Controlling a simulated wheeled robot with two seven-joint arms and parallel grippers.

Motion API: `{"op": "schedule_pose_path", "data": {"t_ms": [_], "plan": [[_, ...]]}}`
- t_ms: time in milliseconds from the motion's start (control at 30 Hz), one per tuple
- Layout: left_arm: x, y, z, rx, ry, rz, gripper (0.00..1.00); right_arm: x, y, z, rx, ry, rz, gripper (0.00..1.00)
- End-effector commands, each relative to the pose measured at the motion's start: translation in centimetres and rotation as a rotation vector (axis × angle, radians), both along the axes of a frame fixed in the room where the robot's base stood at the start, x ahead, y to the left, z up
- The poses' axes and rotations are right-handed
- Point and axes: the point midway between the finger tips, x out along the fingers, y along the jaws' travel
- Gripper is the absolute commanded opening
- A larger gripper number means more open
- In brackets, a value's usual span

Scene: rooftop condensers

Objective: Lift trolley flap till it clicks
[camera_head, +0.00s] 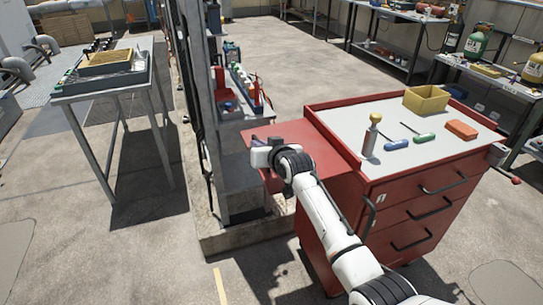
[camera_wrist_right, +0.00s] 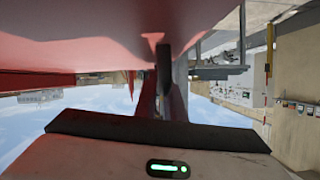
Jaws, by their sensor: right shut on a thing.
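The red trolley (camera_head: 335,220) stands at the right in the head view, with a grey top and drawers. Its red flap (camera_head: 312,143) sticks out from its left side, close to level and a little below the top rim. My right gripper (camera_head: 264,153) is at the flap's outer left edge and shut on it. In the right wrist view, the flap (camera_wrist_right: 80,35) fills the upper left, with the fingers (camera_wrist_right: 165,75) seen edge-on against it. The flap's support is hidden. My left gripper is not in view.
A metal post (camera_head: 200,110) on a concrete base stands just left of the flap. A side table (camera_head: 105,82) stands at the left.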

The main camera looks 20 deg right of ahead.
Motion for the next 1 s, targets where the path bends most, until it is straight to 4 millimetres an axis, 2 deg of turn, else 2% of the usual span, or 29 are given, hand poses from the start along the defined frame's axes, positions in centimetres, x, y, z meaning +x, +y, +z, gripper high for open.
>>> {"op": "schedule_pose_path", "data": {"t_ms": [167,500,533,633,1000], "plan": [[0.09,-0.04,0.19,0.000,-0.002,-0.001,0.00,0.34,0.67,-0.07,0.020,0.011,0.010,0.00],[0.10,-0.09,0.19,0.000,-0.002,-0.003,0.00,0.34,0.62,-0.07,0.022,0.012,0.009,0.00],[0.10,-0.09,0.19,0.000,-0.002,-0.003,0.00,0.34,0.62,-0.07,0.022,0.012,0.009,0.11],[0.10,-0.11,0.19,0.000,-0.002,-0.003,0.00,0.35,0.60,-0.03,0.021,0.011,0.009,0.28],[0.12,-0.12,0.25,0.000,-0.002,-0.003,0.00,0.19,0.46,0.24,0.021,0.007,0.008,0.28]]}}
